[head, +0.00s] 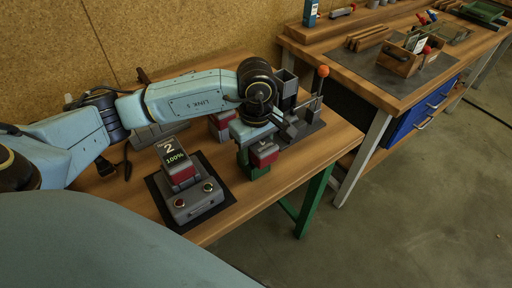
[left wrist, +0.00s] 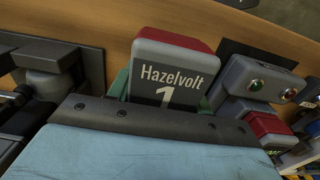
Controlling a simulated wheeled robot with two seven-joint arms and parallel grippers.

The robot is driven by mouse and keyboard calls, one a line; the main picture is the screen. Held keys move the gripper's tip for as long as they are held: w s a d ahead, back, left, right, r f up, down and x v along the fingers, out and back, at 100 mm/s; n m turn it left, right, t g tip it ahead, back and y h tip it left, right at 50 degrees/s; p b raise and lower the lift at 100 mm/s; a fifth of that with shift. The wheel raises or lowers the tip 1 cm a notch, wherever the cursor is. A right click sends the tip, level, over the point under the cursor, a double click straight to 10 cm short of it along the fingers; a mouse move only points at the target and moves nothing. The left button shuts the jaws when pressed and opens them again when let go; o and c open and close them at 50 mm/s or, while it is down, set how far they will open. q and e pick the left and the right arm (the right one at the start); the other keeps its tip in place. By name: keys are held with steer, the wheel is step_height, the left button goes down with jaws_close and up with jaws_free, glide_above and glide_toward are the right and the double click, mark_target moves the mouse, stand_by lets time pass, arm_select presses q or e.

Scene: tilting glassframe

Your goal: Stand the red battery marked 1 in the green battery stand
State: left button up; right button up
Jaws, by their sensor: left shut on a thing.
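The red battery marked 1 (left wrist: 172,70) shows large in the left wrist view, with its red cap and dark face reading "Hazelvolt 1". In the head view its red end (head: 264,155) shows just below my left gripper (head: 254,143). The gripper is shut on it. The green battery stand (head: 258,173) is directly under the battery near the table's front edge. Green also shows beside the battery in the left wrist view. The battery's lower part is hidden, so I cannot tell how deep it sits in the stand. My right gripper is not in view.
A grey charger (head: 195,204) on a dark mat holds a battery marked 2 (head: 178,168) reading 100%. Another red-topped block (head: 220,122) stands behind my gripper. A grey fixture with an orange-knobbed lever (head: 322,72) is behind right. A second workbench (head: 350,75) stands farther right.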

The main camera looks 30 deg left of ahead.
arm_select(q)
steer(key=shift+f, duration=0.25)
steer(key=o, duration=1.2)
steer(key=shift+o, duration=0.2)
step_height(320, 180, up, 13)
steer(key=shift+r, duration=0.2)
